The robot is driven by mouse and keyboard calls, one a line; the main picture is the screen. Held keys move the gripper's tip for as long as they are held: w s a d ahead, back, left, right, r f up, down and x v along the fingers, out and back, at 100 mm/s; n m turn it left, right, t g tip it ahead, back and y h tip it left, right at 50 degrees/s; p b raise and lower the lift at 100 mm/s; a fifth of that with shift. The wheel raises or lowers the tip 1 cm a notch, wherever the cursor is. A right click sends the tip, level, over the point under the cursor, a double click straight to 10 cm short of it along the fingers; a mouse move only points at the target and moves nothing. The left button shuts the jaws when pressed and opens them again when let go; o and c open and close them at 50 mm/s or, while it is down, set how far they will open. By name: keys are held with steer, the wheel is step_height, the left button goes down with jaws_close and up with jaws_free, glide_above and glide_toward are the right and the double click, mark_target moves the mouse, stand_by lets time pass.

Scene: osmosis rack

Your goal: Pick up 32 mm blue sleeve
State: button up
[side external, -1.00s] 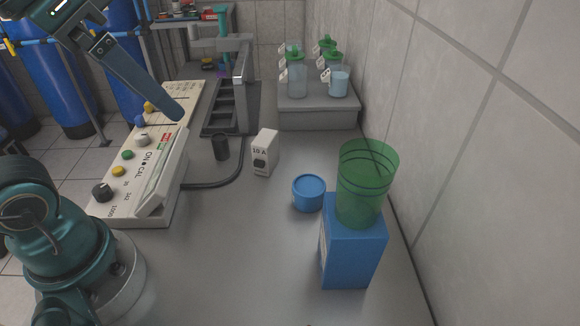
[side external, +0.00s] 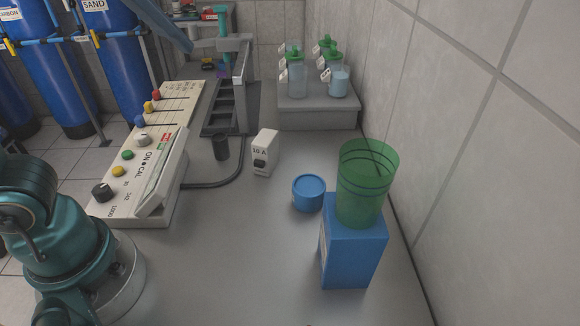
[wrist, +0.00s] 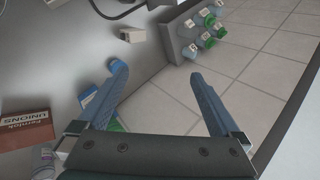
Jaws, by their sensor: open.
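A short round blue piece (side external: 308,193), which looks like the blue sleeve, stands on the grey bench in the side view, left of a blue box (side external: 350,250). No size marking on it is readable. In the wrist view, a blue shape at the left fingertip seems to be this piece, partly hidden by the finger. My gripper (wrist: 157,75) is open, with its two blue fingers wide apart and nothing between them. In the side view only part of a blue finger (side external: 172,24) shows at the top edge, high and away from the blue piece.
A green translucent cylinder (side external: 362,185) stands on the blue box near the wall. A white 10 A block (side external: 265,153), a black cylinder (side external: 221,147) and a control panel (side external: 140,165) are to the left. Jars stand on a grey step (side external: 318,113) behind. A brown carton (wrist: 25,130) shows in the wrist view.

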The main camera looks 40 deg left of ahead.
steer(key=w+d+m+t, duration=0.2)
steer(key=w+d+m, duration=0.25)
steer(key=m, duration=0.55)
steer(key=m+t, duration=0.3)
steer(key=m, duration=0.6)
glide_above(309, 191)
steer(key=s, duration=0.3)
step_height(309, 191, down, 30)
steer(key=shift+s+a+f, duration=0.1)
steer(key=shift+f, duration=0.15)
steer(key=shift+x, duration=2.55)
steer(key=shift+f, duration=0.1)
steer(key=c, duration=1.3)
